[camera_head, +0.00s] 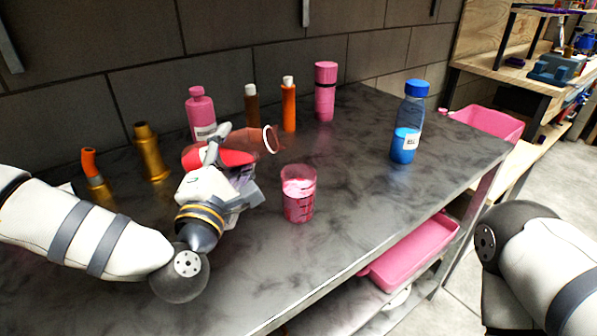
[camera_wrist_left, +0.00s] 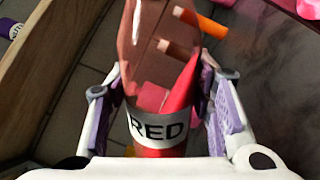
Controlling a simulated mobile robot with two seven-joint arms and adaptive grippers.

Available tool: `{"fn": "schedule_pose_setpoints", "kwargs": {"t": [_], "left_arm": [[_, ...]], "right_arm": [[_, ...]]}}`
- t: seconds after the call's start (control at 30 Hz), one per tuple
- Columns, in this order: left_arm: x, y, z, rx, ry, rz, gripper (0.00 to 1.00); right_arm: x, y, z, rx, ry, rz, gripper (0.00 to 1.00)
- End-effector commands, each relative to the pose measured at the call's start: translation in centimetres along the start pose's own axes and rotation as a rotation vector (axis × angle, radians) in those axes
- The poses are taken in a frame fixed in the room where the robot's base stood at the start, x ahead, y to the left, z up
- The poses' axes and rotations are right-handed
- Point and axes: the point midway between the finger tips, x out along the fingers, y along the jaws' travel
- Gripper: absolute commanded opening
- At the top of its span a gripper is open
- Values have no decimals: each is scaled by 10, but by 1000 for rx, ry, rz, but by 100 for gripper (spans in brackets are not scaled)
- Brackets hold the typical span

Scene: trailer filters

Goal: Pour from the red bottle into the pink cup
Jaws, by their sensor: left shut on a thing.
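The red bottle (camera_head: 255,140) is clear with red liquid inside. It lies tipped nearly on its side above the table, its white-rimmed mouth pointing right. My left gripper (camera_head: 216,155) is shut on it. The left wrist view shows the bottle (camera_wrist_left: 158,100) with its "RED" label between the purple-padded fingers of my left gripper (camera_wrist_left: 162,115). The pink cup (camera_head: 299,195) stands upright on the table, to the right of and lower than the bottle mouth, with pink showing inside. No stream between them is visible. My right gripper is out of view.
On the dark table (camera_head: 350,185), a pink bottle (camera_head: 201,115), brown bottle (camera_head: 251,107), orange bottle (camera_head: 288,105) and pink cylinder (camera_head: 325,92) stand behind. A blue bottle (camera_head: 406,125) stands right. Brass pieces (camera_head: 150,152) stand left. Pink bins (camera_head: 410,255) sit below.

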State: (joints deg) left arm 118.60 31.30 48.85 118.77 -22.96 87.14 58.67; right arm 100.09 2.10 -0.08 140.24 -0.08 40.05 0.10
Motion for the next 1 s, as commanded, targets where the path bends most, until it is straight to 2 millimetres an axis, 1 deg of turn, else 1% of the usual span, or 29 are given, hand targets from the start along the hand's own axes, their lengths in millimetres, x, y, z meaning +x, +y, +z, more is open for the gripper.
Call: {"fn": "schedule_pose_setpoints", "kwargs": {"t": [1.0], "left_arm": [[1, 7, 2, 61, -11, 3, 9]], "right_arm": [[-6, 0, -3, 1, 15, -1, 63]]}}
